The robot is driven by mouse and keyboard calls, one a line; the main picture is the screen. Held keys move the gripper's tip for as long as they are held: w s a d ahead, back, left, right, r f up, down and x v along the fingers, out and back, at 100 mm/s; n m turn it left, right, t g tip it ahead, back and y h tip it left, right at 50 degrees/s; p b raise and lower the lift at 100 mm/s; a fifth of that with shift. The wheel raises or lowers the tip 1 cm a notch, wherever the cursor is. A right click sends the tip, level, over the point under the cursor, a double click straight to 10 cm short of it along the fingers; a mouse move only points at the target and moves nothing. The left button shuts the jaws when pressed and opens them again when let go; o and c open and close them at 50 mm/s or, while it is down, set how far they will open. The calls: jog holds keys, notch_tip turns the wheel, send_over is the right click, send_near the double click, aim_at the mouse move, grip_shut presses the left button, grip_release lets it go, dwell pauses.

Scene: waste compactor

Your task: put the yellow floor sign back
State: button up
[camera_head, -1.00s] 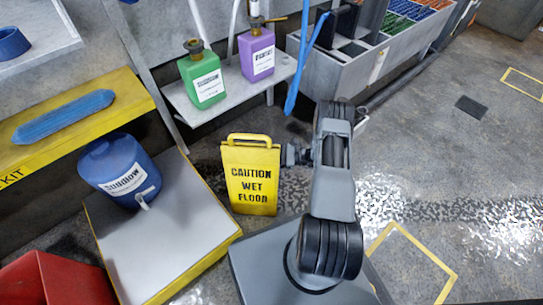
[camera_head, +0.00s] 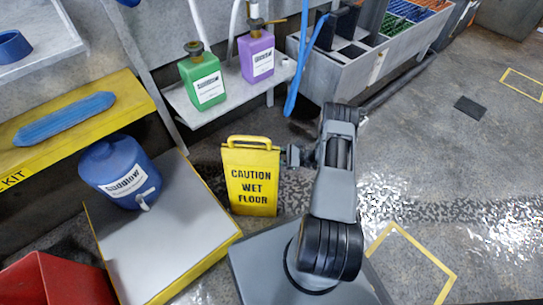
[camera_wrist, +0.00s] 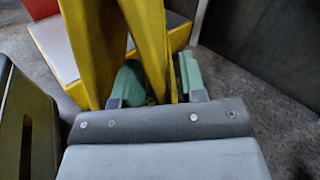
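The yellow floor sign (camera_head: 251,206) reads "CAUTION WET FLOOR" and stands upright on the floor, beside the grey platform. My gripper (camera_head: 286,156) is at the sign's right edge, at upper-middle height. In the wrist view, the sign's two yellow panels (camera_wrist: 92,50) lean apart. The green-padded fingers of my gripper (camera_wrist: 158,85) are spread, with one panel edge between them. The left finger lies in the space between the panels. Firm contact on both sides is not visible.
A grey platform with yellow edges (camera_head: 130,255) bears a blue jug (camera_head: 110,170). A shelf (camera_head: 225,108) with green and purple bottles stands behind the sign. A yellow floor outline (camera_head: 440,290) lies at lower right, another (camera_head: 520,90) at far right. The right floor is mostly clear.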

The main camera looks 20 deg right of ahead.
jog(key=p+v, duration=0.2)
jog(key=v, duration=0.7)
jog(key=a+r+n+g+h, duration=0.3)
jog(key=a+r+n+g, duration=0.2)
jog(key=r, duration=0.4)
jog(key=a+r+n+g+h, duration=0.3)
jog(key=a+r+n+g, duration=0.15)
jog(key=r, duration=0.55)
jog(key=s+a+r+n+t+h, duration=0.2)
jog(key=s+a+r+n+h, duration=0.1)
jog(key=s+r+n+h, duration=0.2)
jog(key=s+a+r+n+t+h, duration=0.2)
jog(key=s+r+n+h, duration=0.3)
jog(key=s+r, duration=0.3)
jog(key=shift+s+a+r+n, duration=0.2)
jog(key=shift+a+r+n, duration=0.1)
jog(key=shift+a+n, duration=0.35)
jog(key=w+p+v, duration=0.2)
jog(key=p+v, duration=0.9)
jog(key=v, duration=0.1)
jog(key=w+r+p+v, duration=0.1)
jog(key=w+p+v, duration=0.2)
jog(key=p+v, duration=0.8)
jog(key=w+r+p+v, duration=0.1)
jog(key=w+p+v, duration=0.2)
jog(key=p+v, duration=0.9)
jog(key=shift+a+r+t, duration=0.15)
jog(key=shift+r+t, duration=0.2)
jog(key=shift+t, duration=0.1)
